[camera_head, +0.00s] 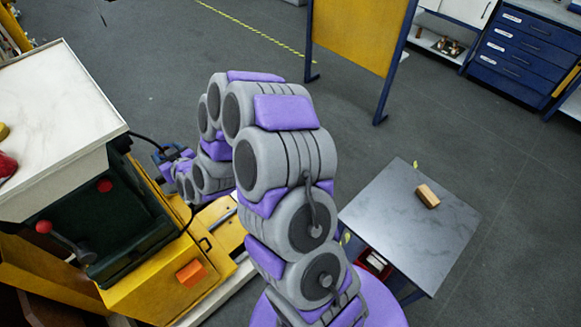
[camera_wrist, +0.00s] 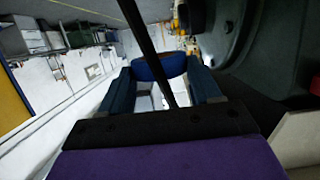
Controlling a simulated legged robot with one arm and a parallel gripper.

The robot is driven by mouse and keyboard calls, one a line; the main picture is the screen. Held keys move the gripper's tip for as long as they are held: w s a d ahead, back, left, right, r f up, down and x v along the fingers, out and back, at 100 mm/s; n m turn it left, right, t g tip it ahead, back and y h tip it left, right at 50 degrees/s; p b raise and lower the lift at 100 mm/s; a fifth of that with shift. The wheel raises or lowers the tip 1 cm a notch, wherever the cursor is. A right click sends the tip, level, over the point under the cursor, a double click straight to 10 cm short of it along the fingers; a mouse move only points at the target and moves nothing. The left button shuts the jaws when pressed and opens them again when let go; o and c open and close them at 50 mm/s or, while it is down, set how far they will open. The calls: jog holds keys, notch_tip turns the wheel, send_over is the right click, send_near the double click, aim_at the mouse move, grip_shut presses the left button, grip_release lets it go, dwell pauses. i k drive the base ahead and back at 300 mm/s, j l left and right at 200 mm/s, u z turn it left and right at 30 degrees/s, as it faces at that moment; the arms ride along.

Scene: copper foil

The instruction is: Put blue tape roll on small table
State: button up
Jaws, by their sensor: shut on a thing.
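In the wrist view, my gripper (camera_wrist: 162,84) is shut on the blue tape roll (camera_wrist: 160,67), which shows as a rounded dark blue shape between the two fingertips. In the head view, my arm reaches to the left, and my gripper is at its far end beside the yellow and green machine, partly hidden by the arm. The tape roll cannot be made out there. The small table (camera_head: 384,218) has a grey marbled top and stands at the right, well apart from my gripper.
The yellow and green machine (camera_head: 160,285) and a white-topped surface (camera_head: 50,110) stand close at left. A yellow panel (camera_head: 360,30) on blue posts stands behind. The floor between is open.

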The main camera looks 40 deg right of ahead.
aim_at(421, 249)
jog(key=k+l, duration=0.1)
jog(key=k, duration=0.55)
jog(key=k+l, duration=0.1)
jog(key=k, duration=0.6)
jog(key=k+l+z, duration=0.1)
jog(key=k+z, duration=0.35)
jog(key=k+l+z, duration=0.25)
jog(key=z, duration=0.5)
